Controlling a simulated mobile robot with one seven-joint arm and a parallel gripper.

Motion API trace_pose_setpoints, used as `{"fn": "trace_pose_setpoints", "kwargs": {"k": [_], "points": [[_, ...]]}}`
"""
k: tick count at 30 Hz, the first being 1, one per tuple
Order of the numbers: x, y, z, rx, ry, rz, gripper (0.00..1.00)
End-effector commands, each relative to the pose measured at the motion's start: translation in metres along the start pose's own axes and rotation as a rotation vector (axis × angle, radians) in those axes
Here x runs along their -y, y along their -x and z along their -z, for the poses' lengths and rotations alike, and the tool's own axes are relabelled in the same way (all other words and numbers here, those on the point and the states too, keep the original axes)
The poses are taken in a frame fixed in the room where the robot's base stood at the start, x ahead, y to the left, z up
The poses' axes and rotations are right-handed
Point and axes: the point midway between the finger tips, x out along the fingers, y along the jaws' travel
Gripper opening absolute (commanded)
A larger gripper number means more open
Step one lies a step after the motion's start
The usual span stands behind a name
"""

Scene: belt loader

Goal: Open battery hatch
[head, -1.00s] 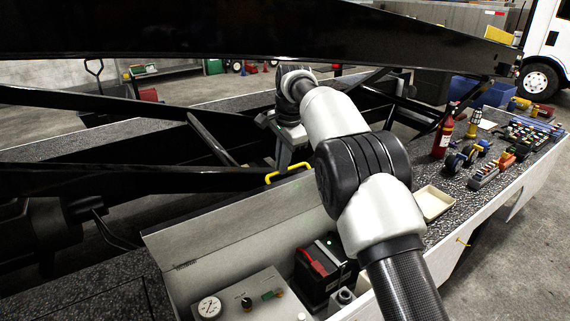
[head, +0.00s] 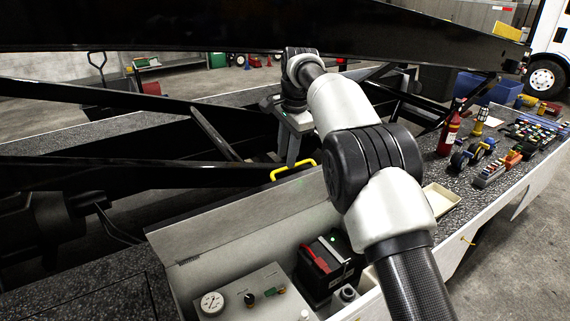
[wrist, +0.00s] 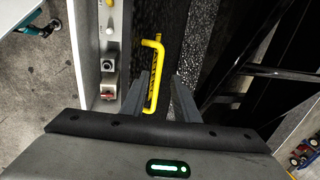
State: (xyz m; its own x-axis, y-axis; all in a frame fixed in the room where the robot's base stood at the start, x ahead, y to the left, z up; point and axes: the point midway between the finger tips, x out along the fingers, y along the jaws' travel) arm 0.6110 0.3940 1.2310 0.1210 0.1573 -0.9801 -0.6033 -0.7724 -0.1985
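The battery hatch lid (head: 240,220) stands swung up, and the bay below it is exposed. A yellow handle (head: 293,170) sits on the lid's upper edge. In the bay are a black battery with a red part (head: 328,268) and a panel (head: 250,295) with a gauge and knobs. My gripper (head: 293,150) is at the lid's edge, just above the handle. In the wrist view its two fingers (wrist: 161,88) are spread apart. The handle (wrist: 154,75) lies in the gap between them, nearer the left finger, and I see no grip on it. Exact contact is unclear.
Black beams (head: 260,35) run above and behind the lid, close to my arm. On the right deck stand a red extinguisher (head: 449,133), a cream tray (head: 441,199), and several small tools and parts. My arm hides the bay's right part.

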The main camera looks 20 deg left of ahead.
Motion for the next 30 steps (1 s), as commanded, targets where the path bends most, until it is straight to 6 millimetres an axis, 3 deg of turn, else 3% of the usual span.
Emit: {"fn": "trace_pose_setpoints", "kwargs": {"k": [3,9,15,22,27,30], "points": [[0.001,0.027,0.0,-0.001,0.0,0.004,0.28],[0.0,0.059,-0.001,0.001,0.001,0.004,0.28],[-0.001,0.071,-0.002,0.002,0.002,0.001,0.28],[-0.001,0.072,-0.002,0.002,0.002,0.001,0.28],[-0.007,0.086,0.007,-0.004,0.009,0.01,0.0],[-0.023,0.111,0.025,-0.017,0.03,0.026,0.0]]}}
